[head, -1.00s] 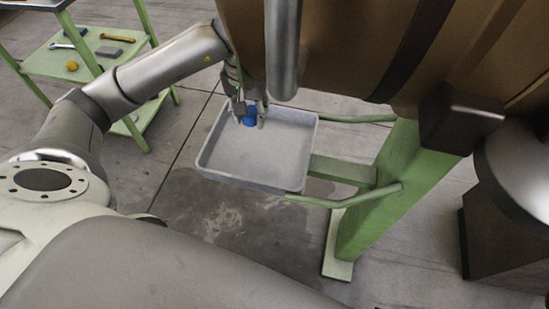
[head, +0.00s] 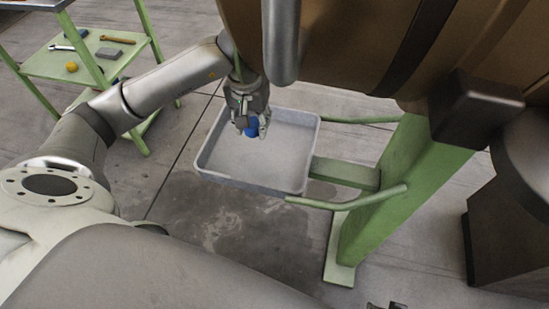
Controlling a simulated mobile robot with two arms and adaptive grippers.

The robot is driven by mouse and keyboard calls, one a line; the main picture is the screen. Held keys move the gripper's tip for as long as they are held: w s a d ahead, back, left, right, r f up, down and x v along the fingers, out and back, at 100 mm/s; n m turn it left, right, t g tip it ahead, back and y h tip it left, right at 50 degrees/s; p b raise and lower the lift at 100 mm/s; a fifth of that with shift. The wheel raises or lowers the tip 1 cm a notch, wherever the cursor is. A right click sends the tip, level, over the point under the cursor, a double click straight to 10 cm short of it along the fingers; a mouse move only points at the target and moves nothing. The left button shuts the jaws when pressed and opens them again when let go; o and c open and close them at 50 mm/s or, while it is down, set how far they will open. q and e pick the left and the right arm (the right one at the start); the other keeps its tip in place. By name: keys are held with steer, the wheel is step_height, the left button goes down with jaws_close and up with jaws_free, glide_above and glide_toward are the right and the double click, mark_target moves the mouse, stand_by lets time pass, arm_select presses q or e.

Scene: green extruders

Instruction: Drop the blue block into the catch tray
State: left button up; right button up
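The catch tray (head: 210,172) is a shallow grey tray held on green arms of a stand, in the middle of the head view. My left gripper (head: 251,125) points down over the tray's back left part. Its fingers are shut on the blue block (head: 251,131), which shows between the fingertips above the tray floor. The fingers partly cover the block. A small dark piece at the bottom edge (head: 386,306) may be the tip of my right gripper; its state does not show.
A green shelf (head: 45,66) with tools, a grey block (head: 108,53) and a yellow ball (head: 71,67) stands at the upper left. A large brown machine body (head: 350,40) hangs close behind my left gripper. The green stand (head: 395,195) is right of the tray.

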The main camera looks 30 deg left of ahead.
arm_select(q)
steer(key=o, duration=0.4)
steer(key=shift+o, duration=0.2)
steer(key=shift+r, duration=0.15)
